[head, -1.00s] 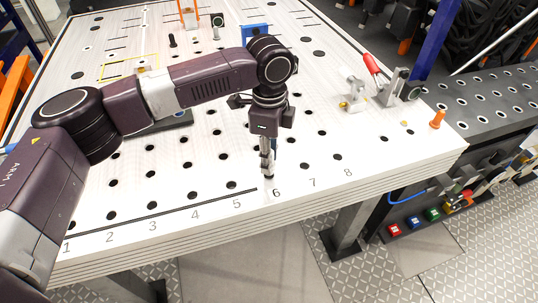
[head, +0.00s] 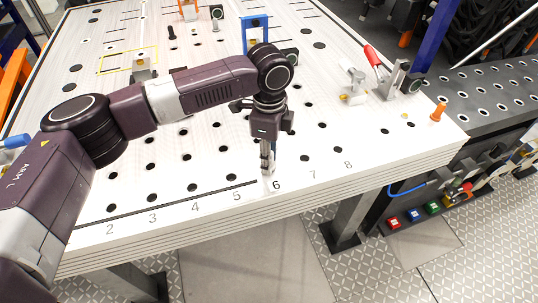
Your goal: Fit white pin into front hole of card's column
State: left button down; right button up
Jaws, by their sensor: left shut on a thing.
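My left gripper (head: 267,168) points straight down at the front edge of the white table, beside the printed 6. It is shut on the white pin (head: 269,183), which shows only as a small pale piece at the fingertips. The front hole of column 6 is hidden behind the fingers and pin, so I cannot tell whether the pin is in it. Front holes of columns 5 (head: 232,177) and 7 (head: 304,162) look empty. I cannot make out a number on any card. My right gripper is not in view.
A blue frame (head: 255,22) stands behind my left wrist. A red-handled clamp (head: 379,68) and an orange peg (head: 438,112) are at the right. A small stand (head: 140,68) sits by a yellow outline at the back left. The front right tabletop is clear.

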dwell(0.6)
pick_arm(q)
jog(key=c, duration=1.6)
grip_release()
jog(key=shift+o, duration=0.5)
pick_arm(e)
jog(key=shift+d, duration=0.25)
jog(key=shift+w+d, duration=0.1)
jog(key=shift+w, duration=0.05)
pick_arm(q)
notch_tip(320, 180, up, 12)
jog(key=shift+f, duration=0.1)
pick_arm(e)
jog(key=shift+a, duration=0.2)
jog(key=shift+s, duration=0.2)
